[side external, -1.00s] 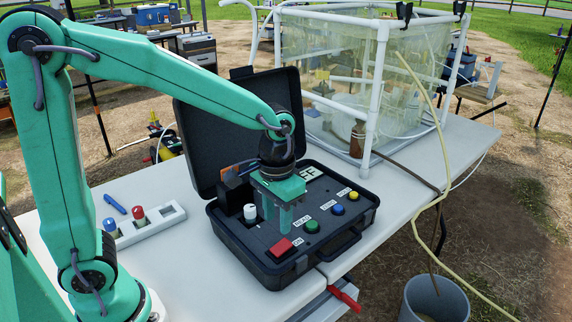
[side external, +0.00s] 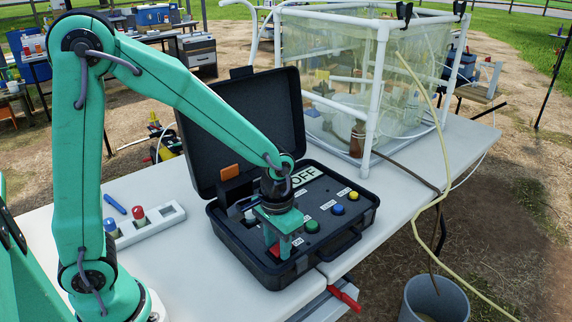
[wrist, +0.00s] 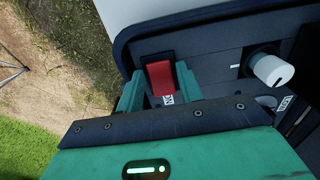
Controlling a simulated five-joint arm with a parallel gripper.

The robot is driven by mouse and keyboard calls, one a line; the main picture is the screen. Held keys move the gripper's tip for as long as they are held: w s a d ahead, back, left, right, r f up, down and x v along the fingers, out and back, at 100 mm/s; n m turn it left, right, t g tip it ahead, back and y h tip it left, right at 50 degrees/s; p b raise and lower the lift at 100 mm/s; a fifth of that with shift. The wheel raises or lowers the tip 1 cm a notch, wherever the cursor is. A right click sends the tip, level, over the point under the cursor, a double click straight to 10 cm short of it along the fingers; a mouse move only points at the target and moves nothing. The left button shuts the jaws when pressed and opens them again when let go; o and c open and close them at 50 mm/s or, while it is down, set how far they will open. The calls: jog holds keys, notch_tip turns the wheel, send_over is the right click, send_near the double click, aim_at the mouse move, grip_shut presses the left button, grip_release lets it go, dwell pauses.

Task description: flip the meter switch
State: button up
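The meter is a black open case (side external: 345,240) on the white table, with a display (side external: 304,176) reading OFF. My gripper (side external: 279,248) points down over the panel's near left corner, where it mostly hides the red switch in the side view. In the wrist view the red switch (wrist: 160,78) lies between my gripper's two fingers (wrist: 158,88). The fingers are apart, with a gap at the left finger; the right finger is close to the switch's edge, and I cannot tell if it touches.
Green (side external: 312,226), blue (side external: 338,210) and yellow (side external: 353,196) buttons sit right of my gripper. A white knob (wrist: 275,70) stands beside the switch in the wrist view. The raised lid (side external: 245,120) stands behind. A white rack (side external: 150,222) is left of the case.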

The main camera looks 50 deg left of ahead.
jog(key=c, duration=0.7)
jog(key=shift+w+g, duration=0.1)
jog(key=shift+g, duration=0.2)
jog(key=shift+w+g, duration=0.15)
jog(key=shift+g, duration=0.25)
jog(key=o, duration=0.7)
jog(key=shift+r, duration=0.25)
